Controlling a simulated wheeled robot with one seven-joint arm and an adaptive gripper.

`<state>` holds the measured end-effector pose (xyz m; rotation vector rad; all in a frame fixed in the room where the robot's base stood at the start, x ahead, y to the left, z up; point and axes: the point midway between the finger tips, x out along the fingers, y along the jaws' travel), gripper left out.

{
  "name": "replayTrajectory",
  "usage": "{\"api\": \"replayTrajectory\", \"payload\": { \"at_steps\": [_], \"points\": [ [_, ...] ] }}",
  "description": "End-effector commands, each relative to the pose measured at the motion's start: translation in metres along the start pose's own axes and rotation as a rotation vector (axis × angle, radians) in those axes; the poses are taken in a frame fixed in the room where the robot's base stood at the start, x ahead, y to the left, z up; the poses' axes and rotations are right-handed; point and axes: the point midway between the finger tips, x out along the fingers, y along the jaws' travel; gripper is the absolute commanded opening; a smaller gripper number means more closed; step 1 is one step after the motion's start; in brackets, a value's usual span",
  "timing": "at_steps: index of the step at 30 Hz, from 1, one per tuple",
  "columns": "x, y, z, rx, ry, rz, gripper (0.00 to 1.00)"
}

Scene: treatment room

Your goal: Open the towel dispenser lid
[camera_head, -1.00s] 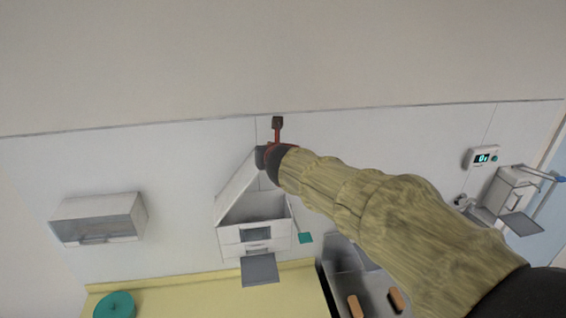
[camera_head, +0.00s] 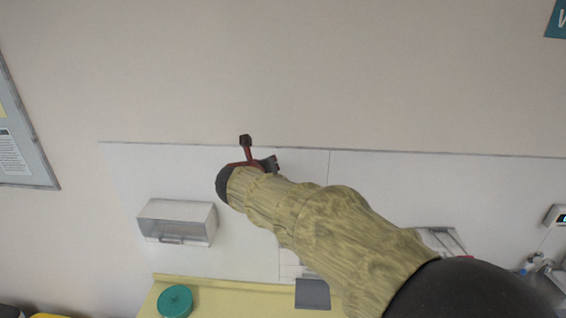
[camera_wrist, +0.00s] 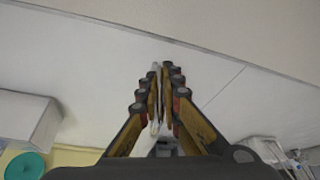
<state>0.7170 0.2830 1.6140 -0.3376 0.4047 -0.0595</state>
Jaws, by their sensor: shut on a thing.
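The towel dispenser is a white wall box, mostly hidden behind my arm in the head view; a small white part (camera_head: 291,271) shows beside the arm, above a grey plate (camera_head: 312,293). Its lid is hidden in the head view. My gripper (camera_head: 258,153) is in front of the white wall panel, near its top edge. In the wrist view, my gripper (camera_wrist: 160,82) has its fingers close together on a thin white edge, seemingly the raised lid (camera_wrist: 155,126). How far the lid is open cannot be told now.
A white wall box with a clear front (camera_head: 178,222) hangs to the left. A yellow counter (camera_head: 235,300) below carries a round teal lid (camera_head: 175,301). White fixtures (camera_head: 442,240) are on the right. The wall above is bare.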

Motion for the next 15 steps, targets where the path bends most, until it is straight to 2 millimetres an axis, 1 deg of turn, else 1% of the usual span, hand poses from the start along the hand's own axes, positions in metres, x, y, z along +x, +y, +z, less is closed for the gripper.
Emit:
{"api": "replayTrajectory", "payload": {
  "at_steps": [6, 15],
  "points": [
    [-0.0010, 0.0098, 0.0035, 0.001, -0.001, 0.001, 0.00],
    [-0.0009, 0.0107, 0.0035, 0.002, -0.002, 0.001, 0.00]
  ]
}}
